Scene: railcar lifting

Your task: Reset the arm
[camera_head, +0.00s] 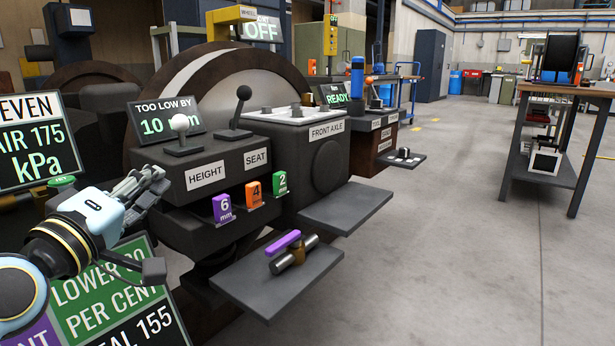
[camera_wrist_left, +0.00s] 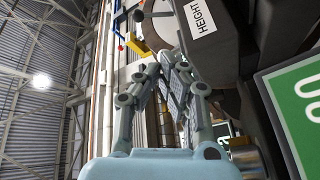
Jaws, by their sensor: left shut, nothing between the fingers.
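My left gripper (camera_head: 158,182) is at the left of the head view, in front of the dark console's left side. Its fingers are shut with nothing between them. In the left wrist view the fingers (camera_wrist_left: 177,72) point up toward the HEIGHT label (camera_wrist_left: 200,17). In the head view the HEIGHT label (camera_head: 206,175) is right of the fingertips, below a white-knobbed lever (camera_head: 181,133). A black-knobbed lever (camera_head: 238,108) stands above the SEAT label (camera_head: 257,159). My right gripper is not in view.
Purple (camera_head: 222,208), orange (camera_head: 254,195) and green (camera_head: 280,183) tags stand below the labels. A grey shelf (camera_head: 318,282) holds a purple-handled metal piece (camera_head: 292,251). A sign (camera_head: 30,146) reads AIR 175 kPa. Open floor lies right, before a workbench (camera_head: 565,90).

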